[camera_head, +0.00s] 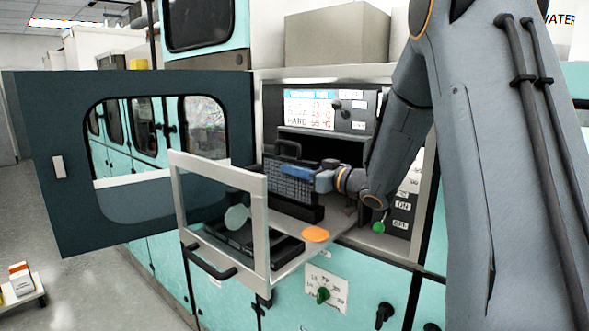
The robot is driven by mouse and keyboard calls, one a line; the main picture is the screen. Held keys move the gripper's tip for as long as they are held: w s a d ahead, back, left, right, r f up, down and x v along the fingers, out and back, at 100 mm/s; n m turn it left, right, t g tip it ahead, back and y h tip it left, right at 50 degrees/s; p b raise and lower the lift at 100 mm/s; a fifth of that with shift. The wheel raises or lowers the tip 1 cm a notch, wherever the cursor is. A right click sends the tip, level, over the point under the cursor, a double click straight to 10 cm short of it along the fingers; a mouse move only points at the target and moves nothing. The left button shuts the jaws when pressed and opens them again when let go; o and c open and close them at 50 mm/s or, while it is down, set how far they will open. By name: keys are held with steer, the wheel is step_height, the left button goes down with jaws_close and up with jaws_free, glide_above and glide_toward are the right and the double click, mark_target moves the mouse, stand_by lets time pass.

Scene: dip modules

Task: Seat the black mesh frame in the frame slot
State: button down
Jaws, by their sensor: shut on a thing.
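The black mesh frame (283,190) stands upright in front of the open machine bay, with a looped handle on its top edge and a thick dark bar at its lower edge. My gripper (293,171), blue at its end, reaches in from the right and is shut on the frame near its upper right side. The fingertips are small and partly merge with the frame. I cannot tell for sure which part is the frame slot. A dark recess (325,147) lies behind the frame, and a black tray (282,250) lies low behind the glass front.
A glass front with a pale metal rim (220,161) and dark handle (207,266) stands before the frame. A dark teal door (60,150) is swung open at left. An orange disc (315,234) lies on the ledge. A display panel (310,109) is above.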

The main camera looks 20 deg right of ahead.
mark_target(295, 181)
steer(key=shift+f+b, duration=1)
steer(key=shift+f, duration=0.9)
steer(key=c, duration=1.6)
jaws_free()
steer(key=shift+o, duration=0.2)
step_height(295, 181, up, 10)
steer(key=shift+r+b, duration=0.1)
steer(key=shift+b, duration=0.95)
